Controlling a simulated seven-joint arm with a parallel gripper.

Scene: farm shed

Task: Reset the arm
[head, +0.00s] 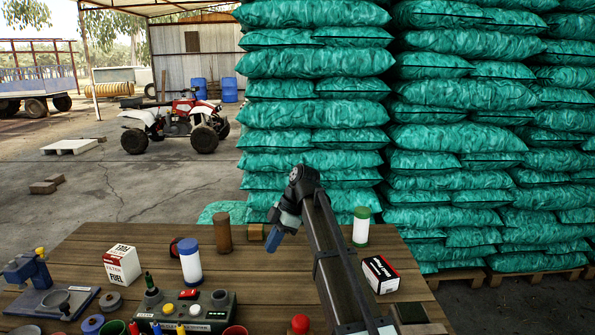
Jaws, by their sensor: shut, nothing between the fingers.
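My arm rises from the front of the wooden table and bends at a dark joint near the middle of the view. My gripper (272,240) hangs from it, a blue-grey end pointing down and to the left. It is shut and empty, seen small and from behind the arm. It appears above the rear part of the table, just right of a small wooden block (255,232). My arm hides part of the table behind it.
The table (230,270) holds a white blue-capped bottle (190,262), a brown cylinder (222,233), a fuel filter box (122,264), a green-capped bottle (361,228), a red-black box (380,274) and a control box (190,308). Stacked teal sacks (440,130) stand behind.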

